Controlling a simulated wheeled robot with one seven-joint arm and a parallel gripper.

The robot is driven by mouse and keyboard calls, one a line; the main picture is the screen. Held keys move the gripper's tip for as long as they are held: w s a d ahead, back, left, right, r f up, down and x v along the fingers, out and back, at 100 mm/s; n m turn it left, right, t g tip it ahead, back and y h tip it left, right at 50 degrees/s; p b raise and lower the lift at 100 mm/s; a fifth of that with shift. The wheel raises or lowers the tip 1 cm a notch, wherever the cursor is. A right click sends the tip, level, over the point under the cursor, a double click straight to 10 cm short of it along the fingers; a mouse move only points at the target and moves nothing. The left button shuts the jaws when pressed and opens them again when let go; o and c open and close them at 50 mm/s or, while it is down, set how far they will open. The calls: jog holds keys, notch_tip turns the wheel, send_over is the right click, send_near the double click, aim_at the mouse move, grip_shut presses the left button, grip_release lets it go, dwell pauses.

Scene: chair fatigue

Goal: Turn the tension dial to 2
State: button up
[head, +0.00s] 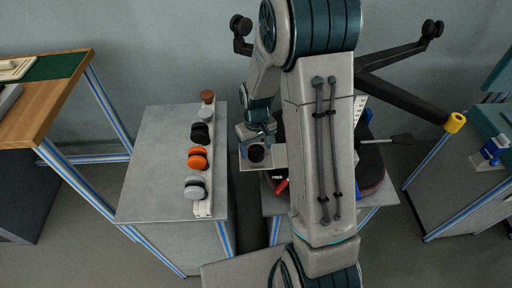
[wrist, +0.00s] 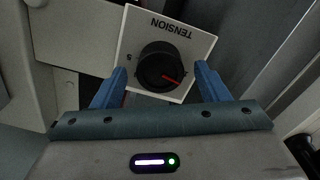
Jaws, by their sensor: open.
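The tension dial (wrist: 158,62) is a round black knob with a red pointer line on a pale square plate (wrist: 132,43). The word TENSION appears upside down in the wrist view, and the pointer aims to the lower right there. In the head view my arm covers much of the area around the plate (head: 279,155).
A grey cabinet (head: 160,165) on the left carries a row of knobs and casters, including an orange one (head: 198,158). A dark chair base (head: 405,97) stands behind my arm. A wooden bench (head: 50,100) is far left, and another table (head: 455,190) is at right.

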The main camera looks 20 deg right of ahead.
jog(key=shift+f, duration=0.2)
jog(key=shift+c, duration=0.3)
jog(key=c, duration=0.9)
jog(key=shift+c, duration=0.2)
jog(key=shift+m, duration=0.4)
jog(key=m, duration=0.3)
jog(key=shift+r+m, duration=0.1)
jog(key=shift+m, duration=1.9)
